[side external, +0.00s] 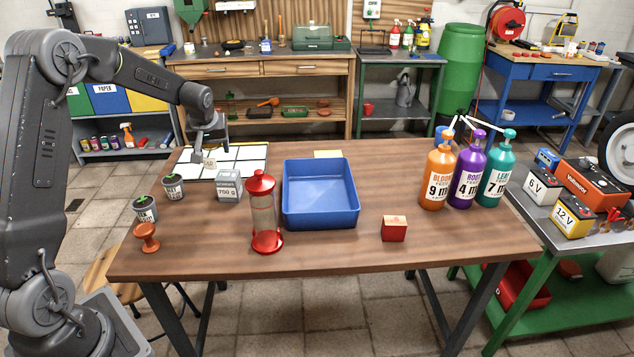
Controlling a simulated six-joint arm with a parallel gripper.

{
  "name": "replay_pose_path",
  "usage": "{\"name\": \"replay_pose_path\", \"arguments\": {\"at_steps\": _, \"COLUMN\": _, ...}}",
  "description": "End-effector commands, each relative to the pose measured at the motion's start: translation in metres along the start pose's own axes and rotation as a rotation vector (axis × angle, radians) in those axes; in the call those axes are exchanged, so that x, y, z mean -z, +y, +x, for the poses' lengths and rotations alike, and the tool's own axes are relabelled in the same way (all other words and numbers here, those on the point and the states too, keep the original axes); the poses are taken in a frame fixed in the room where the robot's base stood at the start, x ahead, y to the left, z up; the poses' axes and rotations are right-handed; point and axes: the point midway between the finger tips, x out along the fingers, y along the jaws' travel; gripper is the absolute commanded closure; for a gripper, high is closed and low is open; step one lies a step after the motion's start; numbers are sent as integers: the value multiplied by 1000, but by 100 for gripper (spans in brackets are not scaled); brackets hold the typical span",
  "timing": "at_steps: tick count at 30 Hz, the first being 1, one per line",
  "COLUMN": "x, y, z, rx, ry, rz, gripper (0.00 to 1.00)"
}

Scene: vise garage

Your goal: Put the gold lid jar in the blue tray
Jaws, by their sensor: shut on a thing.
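My gripper (207,152) points down at the left back of the wooden table, over the white panelled board. It is shut on a small pale tan thing (210,163), which I take for the gold lid jar. It is small and partly hidden by the fingers, so its lid does not show clearly. I cannot tell whether it touches the board. The blue tray (320,221) stands at the middle of the table, to the right of my gripper, and looks empty.
Between gripper and tray stand a grey box (229,187) and a tall red-capped clear feeder (265,215). Two small pots (173,187) and an orange spool (147,237) are at left. A red block (394,229) and several pump bottles (467,172) stand right of the tray.

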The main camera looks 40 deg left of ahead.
Motion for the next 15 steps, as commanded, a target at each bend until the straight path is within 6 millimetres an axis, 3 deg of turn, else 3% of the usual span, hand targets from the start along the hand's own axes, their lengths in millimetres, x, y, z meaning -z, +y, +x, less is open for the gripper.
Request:
{"name": "replay_pose_path", "arguments": {"at_steps": 1, "x": 4, "y": 29, "z": 4, "rx": -37, "ry": -1, "rz": 88, "gripper": 63}}
{"name": "replay_pose_path", "arguments": {"at_steps": 6, "x": 10, "y": 104, "z": 6, "rx": -143, "ry": -2, "rz": 343, "gripper": 63}}
{"name": "replay_pose_path", "arguments": {"at_steps": 10, "x": 9, "y": 144, "z": 6, "rx": -199, "ry": -2, "rz": 478, "gripper": 63}}
{"name": "replay_pose_path", "arguments": {"at_steps": 15, "x": 5, "y": 169, "z": 6, "rx": -233, "ry": -3, "rz": 564, "gripper": 63}}
